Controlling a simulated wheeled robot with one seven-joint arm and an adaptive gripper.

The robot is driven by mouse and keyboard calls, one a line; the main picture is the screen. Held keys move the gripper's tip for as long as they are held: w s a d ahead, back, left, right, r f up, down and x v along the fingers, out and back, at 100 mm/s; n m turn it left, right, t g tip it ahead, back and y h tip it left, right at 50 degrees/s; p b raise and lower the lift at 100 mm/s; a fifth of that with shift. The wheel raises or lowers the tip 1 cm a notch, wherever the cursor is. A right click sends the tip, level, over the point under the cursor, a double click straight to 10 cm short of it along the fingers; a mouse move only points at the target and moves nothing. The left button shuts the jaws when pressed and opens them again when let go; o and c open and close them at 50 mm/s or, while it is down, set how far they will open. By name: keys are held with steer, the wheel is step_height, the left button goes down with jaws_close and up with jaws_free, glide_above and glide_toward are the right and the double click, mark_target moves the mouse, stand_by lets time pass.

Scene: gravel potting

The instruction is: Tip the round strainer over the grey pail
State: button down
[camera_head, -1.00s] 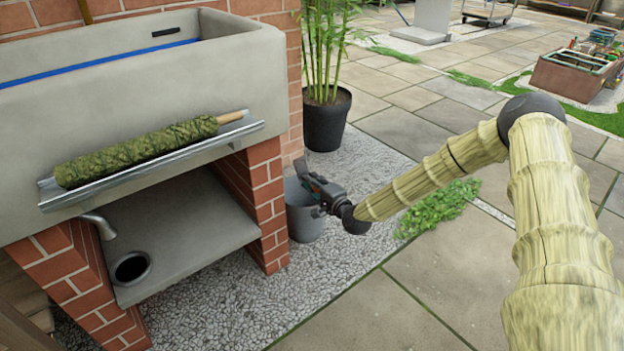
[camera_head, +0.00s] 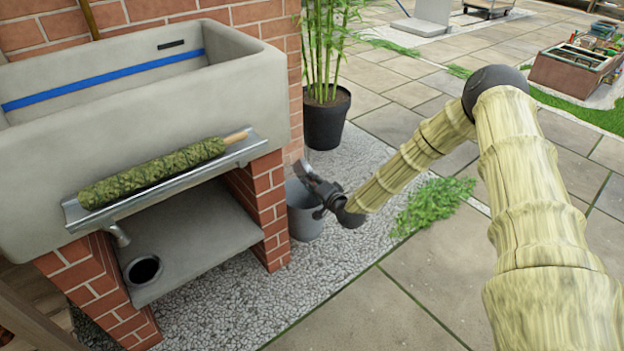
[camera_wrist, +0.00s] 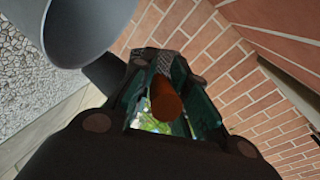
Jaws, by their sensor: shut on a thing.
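The grey pail (camera_head: 306,222) stands on the gravel beside the brick pier. Its open mouth is partly behind my gripper (camera_head: 314,184), which is at the rim. In the wrist view the pail (camera_wrist: 88,32) fills the upper left. My gripper (camera_wrist: 172,85) is shut around an orange-brown handle (camera_wrist: 167,100), seen end-on between its teal fingers. The handle looks to be the round strainer's.
A concrete sink (camera_head: 240,100) on brick piers (camera_head: 272,215) stands close left of the pail. A mossy pole lies on its metal ledge (camera_head: 170,180). A potted bamboo (camera_head: 326,118) stands behind the pail. Gravel and paving (camera_head: 390,310) in front are clear.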

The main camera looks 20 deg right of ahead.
steer(key=shift+r+n+p, duration=0.25)
steer(key=shift+n+p, duration=0.15)
steer(key=shift+p, duration=0.1)
steer(key=r+n+h+p, duration=0.1)
steer(key=p, duration=0.1)
steer(key=shift+a+g+p, duration=0.1)
steer(key=shift+g+p, duration=0.2)
steer(key=n+p, duration=0.1)
steer(key=p, duration=0.1)
steer(key=r+n+h+p, duration=0.1)
steer(key=shift+n+g+p, duration=0.3)
steer(key=shift+p, duration=0.1)
steer(key=shift+n+h+p, duration=0.4)
steer(key=shift+h+p, duration=0.15)
steer(key=shift+h, duration=0.05)
steer(key=r+n+h+p, duration=0.1)
steer(key=p, duration=0.2)
steer(key=shift+r+n, duration=0.4)
steer(key=shift+n+h, duration=0.3)
steer(key=shift+s, duration=0.1)
